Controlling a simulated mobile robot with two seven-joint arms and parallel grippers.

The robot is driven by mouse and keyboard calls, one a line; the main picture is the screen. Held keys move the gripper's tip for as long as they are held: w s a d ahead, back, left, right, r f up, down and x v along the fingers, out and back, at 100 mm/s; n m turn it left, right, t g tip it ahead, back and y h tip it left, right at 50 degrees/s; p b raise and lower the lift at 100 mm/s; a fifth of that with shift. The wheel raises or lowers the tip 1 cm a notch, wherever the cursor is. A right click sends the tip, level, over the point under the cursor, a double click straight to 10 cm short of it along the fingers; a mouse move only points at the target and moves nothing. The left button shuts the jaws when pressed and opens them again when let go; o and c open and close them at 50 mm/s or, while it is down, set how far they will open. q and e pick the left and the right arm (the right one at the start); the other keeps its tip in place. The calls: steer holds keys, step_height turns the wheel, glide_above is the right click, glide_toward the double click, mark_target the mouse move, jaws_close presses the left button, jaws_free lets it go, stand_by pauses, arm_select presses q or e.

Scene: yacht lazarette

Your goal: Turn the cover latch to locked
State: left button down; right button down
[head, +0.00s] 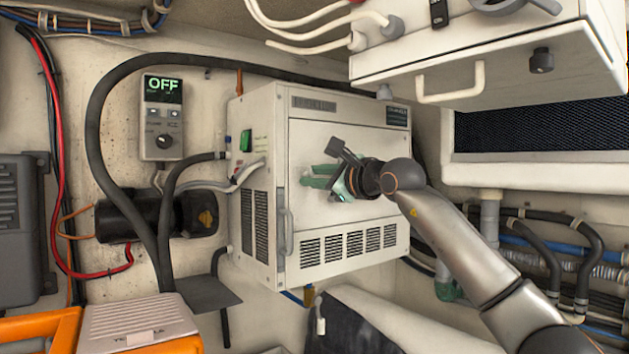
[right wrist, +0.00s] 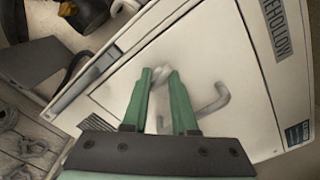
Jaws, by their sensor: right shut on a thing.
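The white cabinet (head: 335,130) has a flat front cover with a vertical bar handle (head: 285,232) at its left edge. My right gripper (head: 306,178) reaches in from the right, with its green fingers close to the cover. In the right wrist view my gripper (right wrist: 159,74) is shut on a small pale piece, which looks like the cover latch (right wrist: 160,79). The fingers hide most of it, so its turned position cannot be read. A grey hooked shape (right wrist: 217,103) shows right of the fingers; I cannot tell if it is part of the latch. My left gripper is out of view.
A control box (head: 163,117) reading OFF hangs on the left wall. Thick black hoses (head: 98,150) curve around the cabinet. A white box (head: 480,65) with a handle overhangs at upper right. Pipes (head: 565,245) run at right; an orange case (head: 45,330) stands at lower left.

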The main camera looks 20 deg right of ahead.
steer(key=shift+m, duration=1.1)
steer(key=c, duration=0.7)
jaws_free()
steer(key=shift+b, duration=0.3)
steer(key=b+v, duration=0.4)
steer(key=v, duration=0.8)
steer(key=shift+s+b, duration=0.25)
steer(key=shift+b, duration=0.15)
